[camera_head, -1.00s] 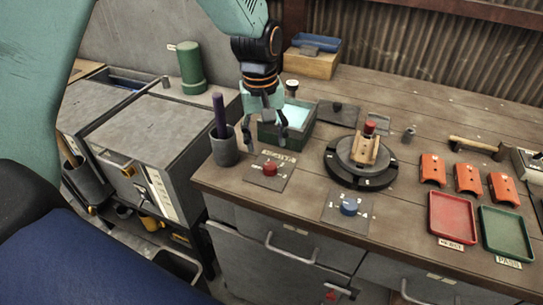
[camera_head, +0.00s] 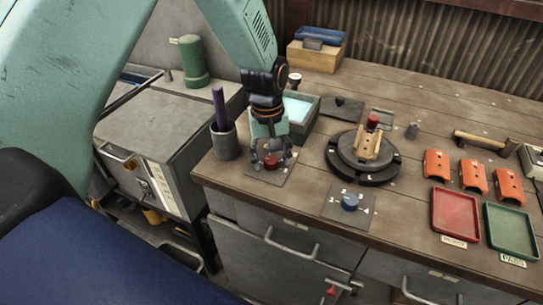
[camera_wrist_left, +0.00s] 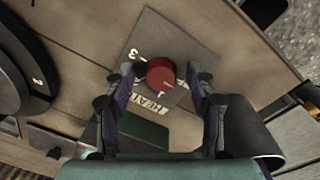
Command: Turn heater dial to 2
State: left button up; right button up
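The heater dial is a red knob (camera_head: 270,161) on a grey plate (camera_head: 283,176) near the front left of the workbench. In the left wrist view the red knob (camera_wrist_left: 161,72) sits on its plate with the numbers 3 and 1 and part of the word "HEAT" showing. My left gripper (camera_head: 271,163) points down right over the knob. In the wrist view its open fingers (camera_wrist_left: 160,75) stand on both sides of the knob, with a gap visible at least on the left. My right gripper is not in view.
A blue knob (camera_head: 349,202) on its own plate is to the right. A round black turntable (camera_head: 362,176) stands behind it. A grey cup with a purple rod (camera_head: 224,143) is close on the left, and a green tray (camera_head: 301,128) is behind the gripper.

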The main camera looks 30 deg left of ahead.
pick_arm(q)
jog(key=shift+s+a+r, duration=0.1)
jog(key=shift+s+a, duration=0.05)
jog(key=c, duration=0.3)
jog(key=shift+a, duration=0.1)
jog(key=shift+c, duration=0.8)
jog(key=shift+w+f, duration=0.2)
jog(key=shift+w, duration=0.1)
jog(key=shift+c, duration=1.4)
jog(key=shift+s, duration=0.1)
jog(key=c, duration=0.4)
